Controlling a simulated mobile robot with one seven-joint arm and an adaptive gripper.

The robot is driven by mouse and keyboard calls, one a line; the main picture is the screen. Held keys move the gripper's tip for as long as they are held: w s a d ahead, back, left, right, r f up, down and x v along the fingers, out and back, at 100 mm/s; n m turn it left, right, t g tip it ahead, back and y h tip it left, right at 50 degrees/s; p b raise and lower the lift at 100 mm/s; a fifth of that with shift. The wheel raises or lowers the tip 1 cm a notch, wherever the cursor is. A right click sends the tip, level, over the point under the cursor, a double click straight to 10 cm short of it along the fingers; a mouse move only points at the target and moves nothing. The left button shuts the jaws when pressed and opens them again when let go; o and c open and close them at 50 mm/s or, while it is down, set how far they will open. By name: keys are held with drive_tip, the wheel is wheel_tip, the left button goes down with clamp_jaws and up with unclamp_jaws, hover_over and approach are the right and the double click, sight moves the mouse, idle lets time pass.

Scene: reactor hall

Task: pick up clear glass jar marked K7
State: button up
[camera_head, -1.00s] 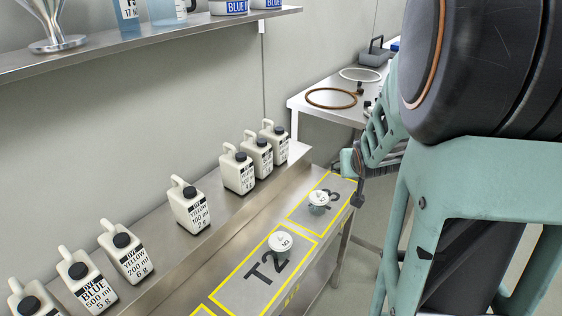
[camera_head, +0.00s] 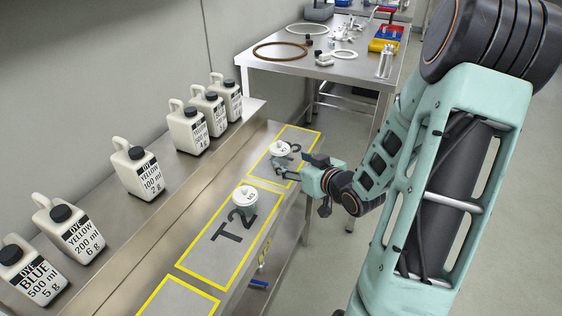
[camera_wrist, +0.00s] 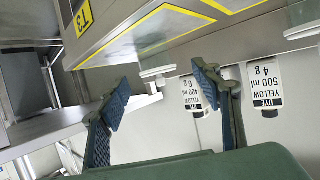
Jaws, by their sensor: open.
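A small clear jar with a white lid (camera_head: 281,149) stands upright on the far yellow-framed bench area; its lid mark is too small to read. A similar jar (camera_head: 245,197) stands on the nearer area marked T2, its lid mark also unclear. My gripper (camera_head: 290,163) is open at the right side of the far jar, low over the bench edge. In the wrist view, which is upside down, my gripper (camera_wrist: 162,82) has its two blue-padded fingers apart, and a white-lidded jar (camera_wrist: 157,72) shows between the tips. I cannot tell whether the fingers touch it.
Several white dye bottles (camera_head: 190,130) stand on the raised ledge behind the bench. A steel table (camera_head: 350,68) with rings and small parts is at the back. The floor right of the bench (camera_head: 330,275) is clear.

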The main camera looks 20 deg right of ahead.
sight(283, 156)
drive_tip(key=b+x, duration=0.1)
drive_tip(key=x, duration=0.4)
drive_tip(key=shift+d+b+x, duration=0.15)
drive_tip(key=shift+b+x, duration=0.3)
drive_tip(key=shift+x, duration=0.9)
drive_tip(key=shift+d+b+x, duration=0.2)
drive_tip(key=shift+b+x, duration=0.2)
drive_tip(key=shift+x, duration=1)
drive_tip(key=shift+w+r, duration=0.1)
drive_tip(key=shift+r, duration=0.05)
clamp_jaws()
